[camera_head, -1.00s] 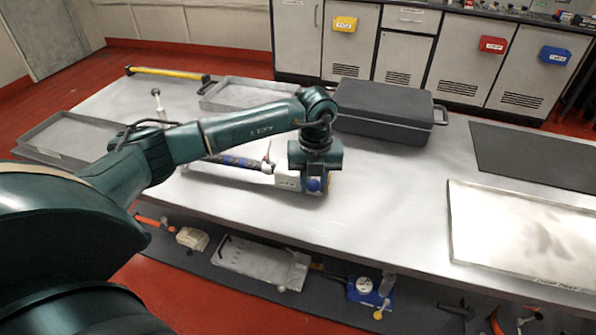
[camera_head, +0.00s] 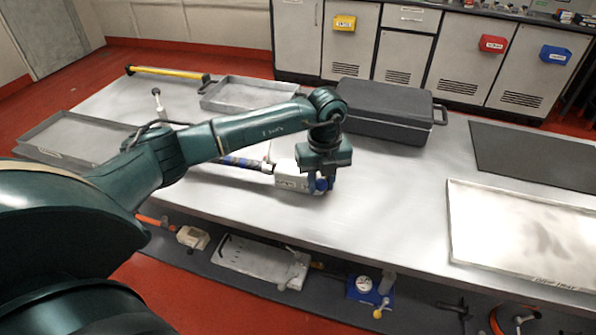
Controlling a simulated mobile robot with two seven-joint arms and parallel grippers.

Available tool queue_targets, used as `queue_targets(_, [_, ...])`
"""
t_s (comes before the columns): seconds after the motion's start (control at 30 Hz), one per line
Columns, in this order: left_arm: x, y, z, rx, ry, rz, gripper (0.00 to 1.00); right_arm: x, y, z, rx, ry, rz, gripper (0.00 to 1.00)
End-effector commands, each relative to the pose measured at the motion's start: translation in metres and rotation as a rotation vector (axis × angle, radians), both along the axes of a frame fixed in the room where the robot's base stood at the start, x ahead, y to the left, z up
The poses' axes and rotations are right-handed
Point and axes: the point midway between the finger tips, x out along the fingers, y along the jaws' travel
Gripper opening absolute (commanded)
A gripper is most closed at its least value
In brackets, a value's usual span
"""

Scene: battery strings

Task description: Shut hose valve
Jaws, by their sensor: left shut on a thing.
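A hose (camera_head: 243,162) with a dark blue wrapped section lies on the bench and runs right to a white labelled block (camera_head: 292,183). A blue part (camera_head: 321,184), which looks like the valve's handle, shows at the right end of the block. My left gripper (camera_head: 322,184) points down at this end and is shut on the blue part; the gripper body and wrist partly hide it. The handle's exact angle cannot be told. My right gripper is not in view.
A dark grey case (camera_head: 385,108) stands just behind the gripper. Grey trays (camera_head: 70,138) lie at the left and back. A dark mat (camera_head: 535,155) and a pale drip tray (camera_head: 520,230) lie at the right.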

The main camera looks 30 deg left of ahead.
Motion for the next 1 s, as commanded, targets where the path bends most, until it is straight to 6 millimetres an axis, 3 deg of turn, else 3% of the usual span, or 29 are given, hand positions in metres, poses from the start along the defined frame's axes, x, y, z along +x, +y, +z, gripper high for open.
queue_targets(1.0, [0.014, -0.013, 0.0, -0.001, 0.0, 0.218, 0.04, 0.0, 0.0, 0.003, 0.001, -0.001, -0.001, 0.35])
